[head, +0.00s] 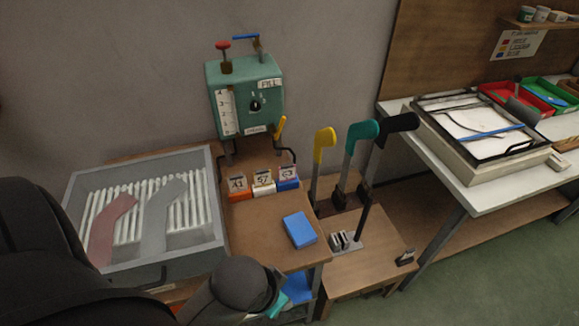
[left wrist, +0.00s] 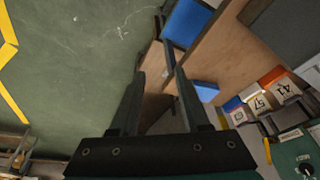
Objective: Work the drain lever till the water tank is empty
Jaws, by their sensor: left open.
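The teal water tank (head: 246,92) stands on legs at the back of the wooden bench, against the wall. A numbered gauge strip (head: 227,112) is on its left face; I cannot read a water level. A yellow lever (head: 280,127) stands tilted at its lower right, beside a small label that seems to read DRAIN. In the left wrist view the tank's corner (left wrist: 300,150) shows at bottom right. My left gripper (left wrist: 158,76) is open with nothing between its fingers, apart from the tank. My right gripper is not in view.
Three number cards on coloured blocks (head: 262,184) and a blue box (head: 300,230) sit before the tank. Yellow, teal and black upright forms (head: 361,131) stand to the right. A grey tray (head: 83,187) with a rack is left. Green floor (head: 465,255) is open at right.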

